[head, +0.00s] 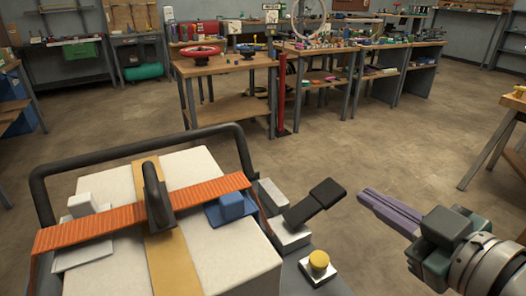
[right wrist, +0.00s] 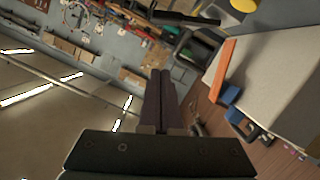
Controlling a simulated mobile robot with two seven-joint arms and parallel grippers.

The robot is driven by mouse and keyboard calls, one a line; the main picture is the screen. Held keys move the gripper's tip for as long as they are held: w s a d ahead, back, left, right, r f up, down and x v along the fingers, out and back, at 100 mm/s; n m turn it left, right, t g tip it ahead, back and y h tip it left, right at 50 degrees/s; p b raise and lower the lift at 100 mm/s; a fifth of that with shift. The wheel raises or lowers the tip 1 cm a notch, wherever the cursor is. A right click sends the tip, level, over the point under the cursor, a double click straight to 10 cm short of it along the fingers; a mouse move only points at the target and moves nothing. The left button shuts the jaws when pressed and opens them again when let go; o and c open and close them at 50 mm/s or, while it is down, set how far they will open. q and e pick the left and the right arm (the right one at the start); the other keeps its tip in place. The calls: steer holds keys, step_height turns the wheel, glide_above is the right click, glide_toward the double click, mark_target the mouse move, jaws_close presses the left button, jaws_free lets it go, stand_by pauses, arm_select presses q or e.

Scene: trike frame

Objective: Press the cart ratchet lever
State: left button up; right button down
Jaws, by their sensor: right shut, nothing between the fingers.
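A black lever (head: 315,203) with a wide flat end slants up from a pale block on the right side of the cart (head: 292,270). An orange strap (head: 110,226) runs over the white box (head: 225,265) towards that side. The fingers also show in the right wrist view (right wrist: 160,78). My left gripper is not in view.
A yellow knob (head: 319,260) sits on a white block just below the lever. A black tube rail (head: 140,146) arches behind the box. A blue block (head: 231,206) lies at the strap. Workbenches (head: 222,66) stand at the back, with open floor (head: 375,140) between.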

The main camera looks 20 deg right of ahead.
steer(key=b, duration=0.2)
glide_above(338, 191)
steer(key=s+a, duration=0.1)
steer(key=a, duration=0.2)
step_height(338, 191, down, 2)
steer(key=shift+s+d+f, duration=0.1)
steer(key=shift+f, duration=0.05)
steer(key=shift+d+f+b, duration=0.25)
steer(key=shift+f+b, duration=0.05)
steer(key=shift+f, duration=0.3)
steer(key=shift+d+f+b, duration=0.2)
steer(key=shift+f+b, duration=0.05)
steer(key=shift+f, duration=0.35)
steer(key=shift+d+f, duration=0.25)
steer(key=shift+f, duration=0.35)
steer(key=shift+s, duration=0.1)
